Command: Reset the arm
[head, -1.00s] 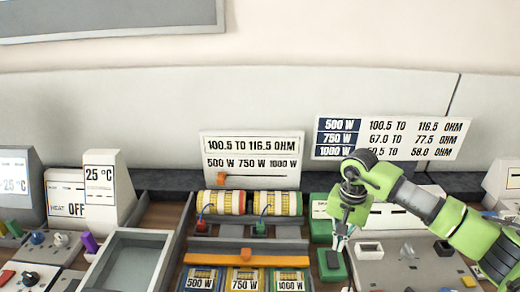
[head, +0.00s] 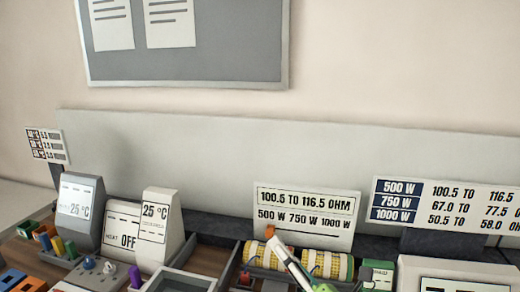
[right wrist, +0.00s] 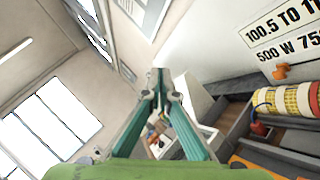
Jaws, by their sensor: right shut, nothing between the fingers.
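My left gripper is not in view.
The resistance sign (head: 305,214) stands behind the coils, with a wattage chart (head: 445,204) to its right. Temperature displays (head: 78,210) and a heat unit (head: 122,226) stand left. An empty grey tray (head: 180,282) is at the bottom.

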